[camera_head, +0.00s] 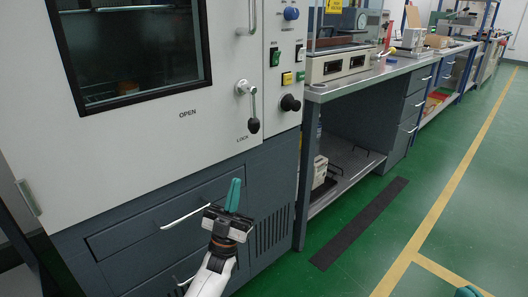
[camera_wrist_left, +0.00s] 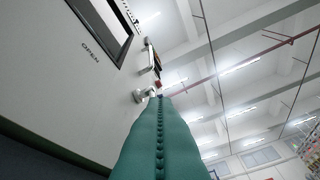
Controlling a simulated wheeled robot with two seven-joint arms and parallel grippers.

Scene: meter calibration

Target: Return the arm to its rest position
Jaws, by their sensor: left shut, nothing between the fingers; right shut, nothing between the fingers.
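My left gripper (camera_head: 234,195) comes up from the bottom in the head view, in front of the grey drawers below the white cabinet. Its teal fingers are together, point upward and hold nothing. In the left wrist view the closed fingers (camera_wrist_left: 160,125) point up along the cabinet front toward its knob. Of my right gripper (camera_head: 468,292) only a teal tip shows at the bottom right edge of the head view, over the green floor; the rest is out of frame.
The white cabinet (camera_head: 150,145) has a dark window, a lock lever (camera_head: 248,105), a black knob (camera_head: 290,103) and coloured buttons. Drawer handles (camera_head: 200,203) stick out near my left gripper. A workbench (camera_head: 365,80) with instruments runs to the back right. Green floor at right is open.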

